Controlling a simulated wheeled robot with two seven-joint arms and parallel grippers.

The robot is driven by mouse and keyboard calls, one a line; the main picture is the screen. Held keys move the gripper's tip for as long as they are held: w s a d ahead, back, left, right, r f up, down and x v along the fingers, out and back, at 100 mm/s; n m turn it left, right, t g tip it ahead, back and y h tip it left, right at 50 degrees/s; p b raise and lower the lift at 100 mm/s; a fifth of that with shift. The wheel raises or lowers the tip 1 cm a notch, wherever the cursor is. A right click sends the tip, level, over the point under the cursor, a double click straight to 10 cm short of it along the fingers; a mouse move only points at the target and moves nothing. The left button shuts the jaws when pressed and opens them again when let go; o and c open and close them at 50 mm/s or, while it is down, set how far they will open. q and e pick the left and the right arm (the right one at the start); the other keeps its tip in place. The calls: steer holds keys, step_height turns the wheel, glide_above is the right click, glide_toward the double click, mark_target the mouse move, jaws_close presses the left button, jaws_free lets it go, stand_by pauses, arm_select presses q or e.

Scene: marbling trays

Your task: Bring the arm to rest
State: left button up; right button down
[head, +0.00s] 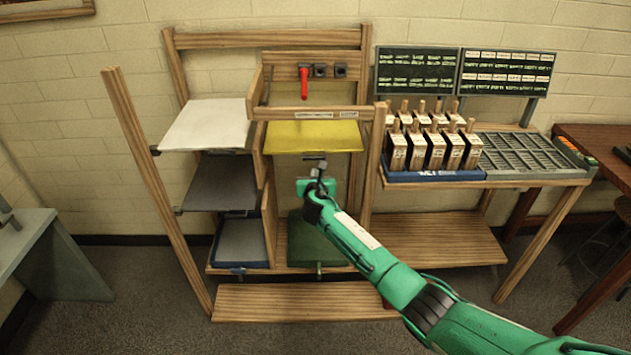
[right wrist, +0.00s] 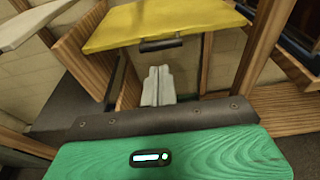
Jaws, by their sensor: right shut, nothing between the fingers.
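My right arm (head: 385,270) is green and reaches in from the lower right in the head view. Its gripper (head: 314,163) is in front of the wooden rack, just below the front edge of the yellow tray (head: 330,134). In the right wrist view the fingers (right wrist: 158,85) are together with nothing between them. The yellow tray (right wrist: 130,25) shows there beyond and above the fingertips, with a dark handle (right wrist: 160,44) under its front edge. The fingers look apart from the handle. My left gripper is not in view.
The wooden rack (head: 140,170) also bears a white tray (head: 207,123), a grey one (head: 220,183) and a lower blue-edged one (head: 240,243). A red lever (head: 304,85) hangs above. Blocks in a blue holder (head: 435,176) stand right. Floor in front is open.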

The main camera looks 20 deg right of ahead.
steer(key=shift+f+v, duration=0.5)
steer(key=shift+v, duration=1.9)
steer(key=s+d+f+m+g+y, duration=0.1)
steer(key=s+f+m+g, duration=0.25)
steer(key=s+f, duration=0.7)
steer(key=s+d+f+m+g+y, duration=0.15)
steer(key=s+f+m, duration=0.4)
steer(key=f, duration=0.95)
steer(key=s+d+f+m+g, duration=0.1)
steer(key=s+f+m+g, duration=0.25)
steer(key=s+f, duration=0.7)
steer(key=s+f+m+g, duration=0.3)
steer(key=s+f+m, duration=0.6)
steer(key=s+f, duration=0.85)
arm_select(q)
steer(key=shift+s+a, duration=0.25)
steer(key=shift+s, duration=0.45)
arm_select(e)
steer(key=s+f+m+g, duration=0.1)
steer(key=s+m, duration=0.3)
steer(key=s, duration=1)
steer(key=s+f+m+g+y, duration=0.1)
steer(key=s+f+m, duration=0.3)
steer(key=s, duration=1.1)
steer(key=shift+d+m+g, duration=0.3)
steer(key=shift+m+g, duration=0.05)
steer(key=shift+m, duration=0.3)
